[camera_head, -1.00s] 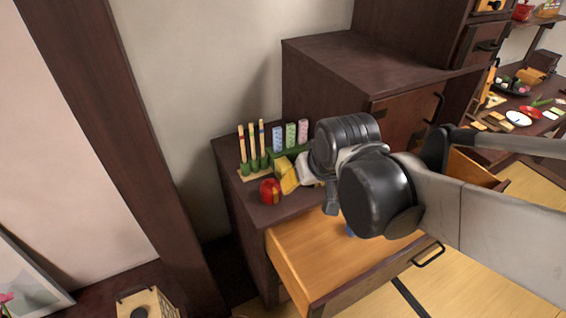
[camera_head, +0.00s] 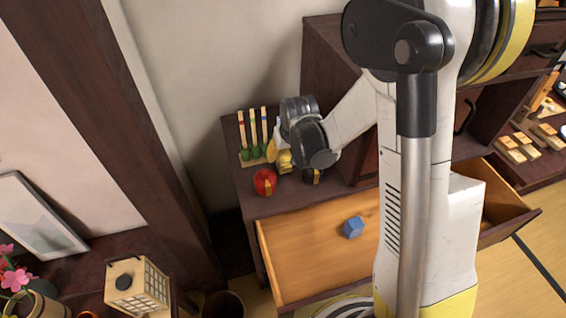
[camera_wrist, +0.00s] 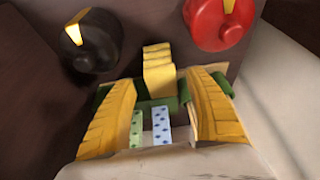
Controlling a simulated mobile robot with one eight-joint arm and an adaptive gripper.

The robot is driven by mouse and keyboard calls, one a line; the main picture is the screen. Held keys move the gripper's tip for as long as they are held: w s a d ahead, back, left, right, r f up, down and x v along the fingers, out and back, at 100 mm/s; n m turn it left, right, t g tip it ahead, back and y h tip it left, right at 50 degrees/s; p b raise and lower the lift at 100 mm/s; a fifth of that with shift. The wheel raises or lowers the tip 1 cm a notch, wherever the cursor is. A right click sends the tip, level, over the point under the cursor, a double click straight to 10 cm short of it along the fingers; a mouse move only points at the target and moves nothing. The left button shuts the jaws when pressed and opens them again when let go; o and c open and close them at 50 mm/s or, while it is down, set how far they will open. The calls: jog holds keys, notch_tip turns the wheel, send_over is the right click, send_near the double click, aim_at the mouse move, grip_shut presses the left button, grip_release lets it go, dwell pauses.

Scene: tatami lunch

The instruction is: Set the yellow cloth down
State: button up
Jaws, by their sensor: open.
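The yellow cloth (camera_wrist: 158,72) is a small, wavy-edged folded piece. In the wrist view it is by the tips of my two yellow fingers, on the dark cabinet top. In the head view a bit of yellow (camera_head: 285,162) shows below my wrist, probably the cloth. My gripper (camera_wrist: 160,84) is open, with one finger on each side of the cloth and gaps between. I cannot tell whether the cloth's underside rests fully on the top.
A red round figure (camera_head: 264,182) and a black one (camera_head: 312,176) stand close to the cloth. Behind are upright sticks in a green holder (camera_head: 255,152) and patterned blocks (camera_wrist: 160,125). An open drawer (camera_head: 300,255) below holds a blue block (camera_head: 353,228).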

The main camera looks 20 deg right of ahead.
jog(key=b+x, duration=0.1)
jog(key=x, duration=0.1)
jog(key=b+x, duration=0.1)
jog(key=x, duration=0.2)
jog(key=shift+w+a+f+b, duration=0.15)
jog(key=shift+w+f+b, duration=0.15)
jog(key=shift+w+b, duration=0.1)
jog(key=shift+r, duration=0.15)
jog(key=c, duration=1.3)
grip_shut()
jog(key=shift+r, duration=0.1)
